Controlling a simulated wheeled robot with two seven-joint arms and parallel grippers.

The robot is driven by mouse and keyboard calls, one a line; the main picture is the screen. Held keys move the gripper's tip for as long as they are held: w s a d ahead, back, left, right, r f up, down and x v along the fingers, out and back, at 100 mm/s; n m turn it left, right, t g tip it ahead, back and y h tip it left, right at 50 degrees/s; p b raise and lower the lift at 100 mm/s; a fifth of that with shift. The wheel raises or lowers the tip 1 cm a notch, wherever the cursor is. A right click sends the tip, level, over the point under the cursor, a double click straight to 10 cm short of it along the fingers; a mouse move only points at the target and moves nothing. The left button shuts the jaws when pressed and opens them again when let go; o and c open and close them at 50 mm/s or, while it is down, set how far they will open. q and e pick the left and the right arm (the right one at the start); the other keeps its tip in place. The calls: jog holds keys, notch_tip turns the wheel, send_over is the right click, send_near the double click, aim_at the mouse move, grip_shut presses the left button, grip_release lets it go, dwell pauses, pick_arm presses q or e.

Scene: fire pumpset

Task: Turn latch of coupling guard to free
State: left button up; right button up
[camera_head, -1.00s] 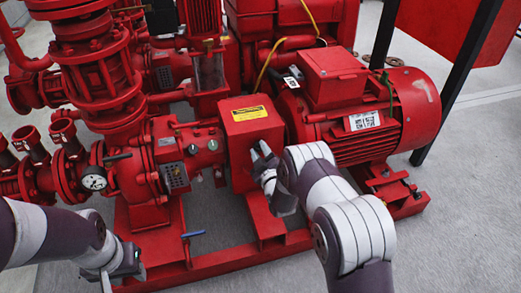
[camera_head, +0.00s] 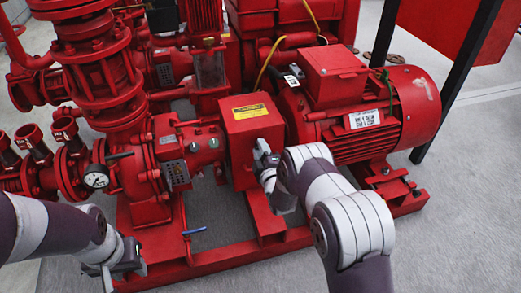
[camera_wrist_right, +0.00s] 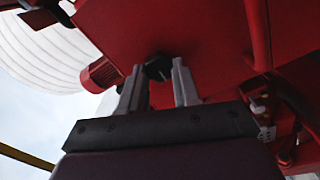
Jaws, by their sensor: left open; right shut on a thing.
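The coupling guard (camera_head: 245,130) is a red box with a yellow label, between the pump and the motor in the head view. Its red surface (camera_wrist_right: 215,35) fills much of the right wrist view. The latch (camera_wrist_right: 158,67) is a small dark knob on that surface. My right gripper (camera_wrist_right: 159,82) is shut on the latch, one grey finger on each side; in the head view the gripper (camera_head: 262,150) is against the guard's near right side, and it hides the latch. My left gripper (camera_head: 125,268) is open and empty, low at the left near the base frame.
The red motor (camera_head: 385,115) stands right of the guard, close to my right arm. The pump with a gauge (camera_head: 96,181) and valves is at the left. A blue-handled lever (camera_head: 194,231) sits by the base frame (camera_head: 215,262). The floor in front is clear.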

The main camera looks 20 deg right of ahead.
jog(key=o, duration=1.1)
jog(key=shift+c, duration=0.2)
jog(key=s+p, duration=0.5)
jog(key=s, duration=0.7)
jog(key=shift+s+d, duration=0.2)
jog(key=shift+s, duration=0.2)
